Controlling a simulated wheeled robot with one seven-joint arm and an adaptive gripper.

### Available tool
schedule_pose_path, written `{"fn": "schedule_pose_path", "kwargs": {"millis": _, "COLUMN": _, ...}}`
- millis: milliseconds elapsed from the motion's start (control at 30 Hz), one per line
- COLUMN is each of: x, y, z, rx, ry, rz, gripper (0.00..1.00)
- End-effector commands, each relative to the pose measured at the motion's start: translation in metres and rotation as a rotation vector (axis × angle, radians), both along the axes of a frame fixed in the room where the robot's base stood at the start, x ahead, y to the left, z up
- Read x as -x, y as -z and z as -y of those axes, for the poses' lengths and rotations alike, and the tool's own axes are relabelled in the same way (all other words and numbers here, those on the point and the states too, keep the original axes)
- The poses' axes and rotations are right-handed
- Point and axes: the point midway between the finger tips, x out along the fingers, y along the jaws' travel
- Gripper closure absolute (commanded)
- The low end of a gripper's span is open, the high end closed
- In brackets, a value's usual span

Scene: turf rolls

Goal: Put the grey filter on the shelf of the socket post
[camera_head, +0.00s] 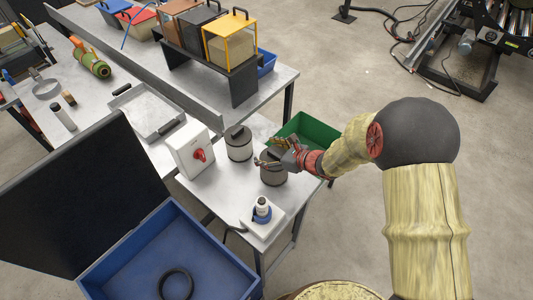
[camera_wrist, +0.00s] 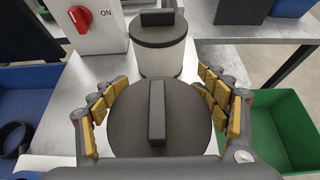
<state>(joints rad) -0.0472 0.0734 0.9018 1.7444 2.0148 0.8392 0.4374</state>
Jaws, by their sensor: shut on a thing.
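My gripper (camera_head: 271,154) is shut on a dark-lidded grey canister, which I take as the grey filter (camera_head: 272,175). In the wrist view its round dark lid (camera_wrist: 126,128) with a bar handle sits between the yellow-padded fingers, which hide its sides. The canister is upright at the bench's right edge; I cannot tell whether it touches the top. A similar canister with a lighter body (camera_head: 239,145) stands just beyond, also in the wrist view (camera_wrist: 160,62). I cannot clearly identify the socket post or its shelf.
A white box with a red switch (camera_head: 189,150) stands left of the canisters. A green bin (camera_head: 302,128) lies right, an open blue case (camera_head: 165,245) near left. A raised dark stand (camera_head: 243,88) holds boxes behind.

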Motion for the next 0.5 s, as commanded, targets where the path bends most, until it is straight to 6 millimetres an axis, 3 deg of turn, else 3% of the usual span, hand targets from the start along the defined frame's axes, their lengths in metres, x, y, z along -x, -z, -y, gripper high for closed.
{"fn": "schedule_pose_path", "kwargs": {"millis": 400, "x": -0.0015, "y": 0.0073, "z": -0.0003, "rx": -0.001, "ry": 0.0, "rz": 0.005, "gripper": 0.79}}
{"fn": "schedule_pose_path", "kwargs": {"millis": 433, "x": -0.0009, "y": 0.0071, "z": -0.0002, "rx": 0.0, "ry": 0.001, "rz": 0.003, "gripper": 0.25}}
{"fn": "schedule_pose_path", "kwargs": {"millis": 500, "x": -0.0008, "y": 0.0067, "z": -0.0002, "rx": 0.0, "ry": 0.0, "rz": 0.003, "gripper": 0.21}}
